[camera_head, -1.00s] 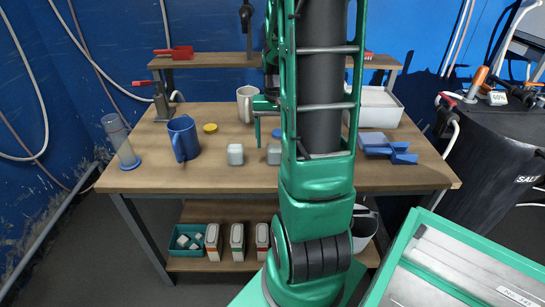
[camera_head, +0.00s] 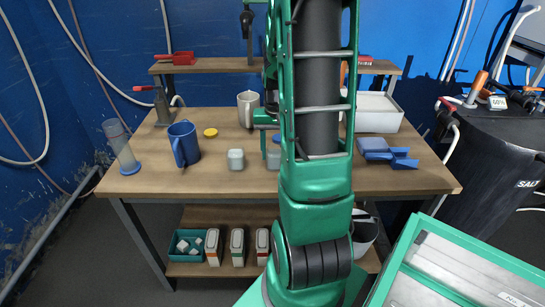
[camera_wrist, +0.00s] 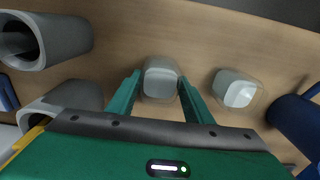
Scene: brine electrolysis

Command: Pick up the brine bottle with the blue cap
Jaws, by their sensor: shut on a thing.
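My gripper (camera_wrist: 157,95) is shut on a small pale grey, rounded container (camera_wrist: 160,80), with one green finger on each side of it. In the head view, this container (camera_head: 273,160) is partly hidden by my arm. It appears to be at the tabletop; I cannot tell if it is lifted. A small blue patch (camera_head: 276,139) shows just above it, but I cannot tell whether that is a cap. A similar pale container (camera_head: 236,159) stands to the left, and shows at right in the wrist view (camera_wrist: 235,90). No clearly blue-capped bottle can be made out.
A blue mug (camera_head: 183,144), a yellow disc (camera_head: 210,132) and a grey mug (camera_head: 247,108) stand on the wooden table (camera_head: 220,185). Blue scoops (camera_head: 388,153) and a white tray (camera_head: 377,112) are at right.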

